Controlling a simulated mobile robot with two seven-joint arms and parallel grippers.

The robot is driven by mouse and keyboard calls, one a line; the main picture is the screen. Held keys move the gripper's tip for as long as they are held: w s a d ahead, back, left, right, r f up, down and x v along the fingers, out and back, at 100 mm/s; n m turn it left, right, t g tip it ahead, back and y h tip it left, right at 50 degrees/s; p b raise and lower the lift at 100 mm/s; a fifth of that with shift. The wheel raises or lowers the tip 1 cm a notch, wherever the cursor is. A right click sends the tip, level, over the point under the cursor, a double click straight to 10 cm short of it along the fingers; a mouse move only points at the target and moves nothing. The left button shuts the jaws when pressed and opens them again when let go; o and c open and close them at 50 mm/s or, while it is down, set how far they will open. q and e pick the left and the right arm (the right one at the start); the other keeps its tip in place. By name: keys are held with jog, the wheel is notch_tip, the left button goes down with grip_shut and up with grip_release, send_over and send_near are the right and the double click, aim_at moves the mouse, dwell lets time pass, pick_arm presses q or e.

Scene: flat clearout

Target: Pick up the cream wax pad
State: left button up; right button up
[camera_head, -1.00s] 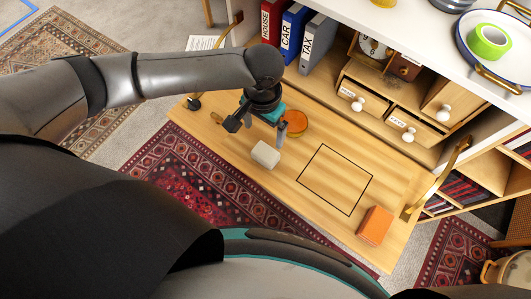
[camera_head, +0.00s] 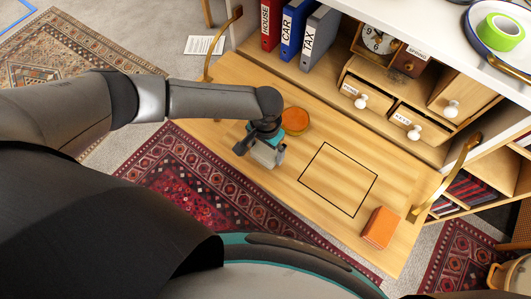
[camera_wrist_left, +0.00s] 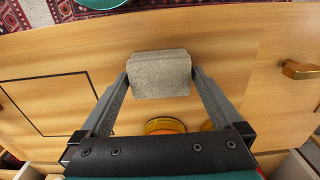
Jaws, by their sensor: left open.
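The cream wax pad (camera_wrist_left: 160,75) is a small greyish-cream block on the wooden desk flap. In the left wrist view it sits between the two fingertips of my left gripper (camera_wrist_left: 159,82), with one finger at each side. The jaws are open; I cannot tell whether a finger touches the pad. In the head view my left gripper (camera_head: 261,148) is low over the flap and hides most of the pad (camera_head: 264,157). My right gripper is not in view.
A round orange tin (camera_head: 295,119) stands just behind my left gripper. An orange-brown box (camera_head: 380,227) lies near the flap's right end. A black outlined square (camera_head: 338,180) between them is empty. Binders (camera_head: 296,29) and small drawers (camera_head: 405,121) line the back.

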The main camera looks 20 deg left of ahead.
aim_at(265, 150)
pick_arm(q)
jog(key=shift+f, duration=0.8)
jog(key=shift+c, duration=0.2)
jog(key=c, duration=1)
jog(key=shift+o, duration=0.2)
notch_tip(265, 150, up, 20)
jog(key=p, duration=0.4)
jog(key=shift+p, duration=0.3)
